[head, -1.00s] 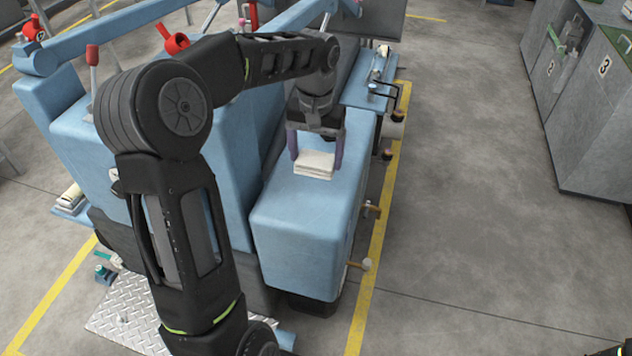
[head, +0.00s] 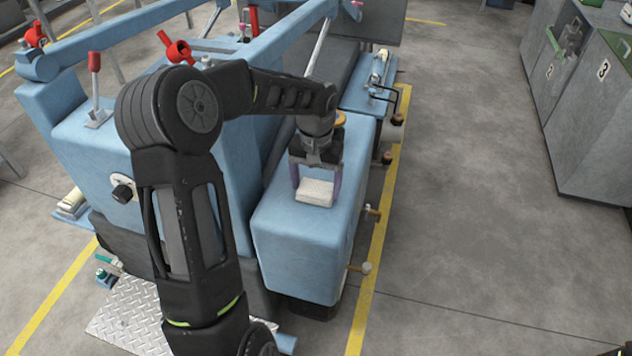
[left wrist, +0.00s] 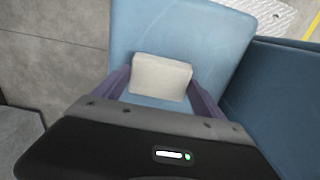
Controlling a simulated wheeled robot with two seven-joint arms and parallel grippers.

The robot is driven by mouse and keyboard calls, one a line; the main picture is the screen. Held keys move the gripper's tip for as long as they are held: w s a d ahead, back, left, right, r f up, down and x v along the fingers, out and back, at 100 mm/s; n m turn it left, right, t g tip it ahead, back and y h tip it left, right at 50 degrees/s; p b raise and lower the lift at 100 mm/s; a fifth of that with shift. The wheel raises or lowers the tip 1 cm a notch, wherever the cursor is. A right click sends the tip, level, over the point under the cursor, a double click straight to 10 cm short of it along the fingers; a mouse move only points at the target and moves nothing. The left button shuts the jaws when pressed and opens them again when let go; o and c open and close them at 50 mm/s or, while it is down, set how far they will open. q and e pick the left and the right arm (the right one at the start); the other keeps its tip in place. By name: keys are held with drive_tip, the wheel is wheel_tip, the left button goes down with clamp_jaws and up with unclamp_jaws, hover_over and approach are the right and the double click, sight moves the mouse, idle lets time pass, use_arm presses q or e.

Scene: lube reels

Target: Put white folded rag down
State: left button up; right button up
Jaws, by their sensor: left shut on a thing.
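The white folded rag (head: 315,193) is at the top of the blue block-shaped housing (head: 300,245), near its middle. My left gripper (head: 316,186) points down with its purple fingers on both sides of the rag, shut on it. In the left wrist view the rag (left wrist: 160,77) sits between the two fingers (left wrist: 160,88), with the blue surface (left wrist: 185,30) around it. I cannot tell whether the rag touches the surface.
A blue shelf with small parts (head: 368,95) is behind the housing. Valve handles (head: 366,268) stick out from its right side. A blue machine body with red levers (head: 94,62) stands at left. Grey numbered cabinets (head: 600,120) stand at right. The floor between is clear.

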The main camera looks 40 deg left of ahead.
sight(316, 188)
use_arm(q)
drive_tip(key=shift+f, duration=0.15)
drive_tip(key=o, duration=1.3)
wheel_tip(316, 188, up, 12)
drive_tip(key=shift+r+b, duration=0.2)
drive_tip(key=shift+b, duration=0.2)
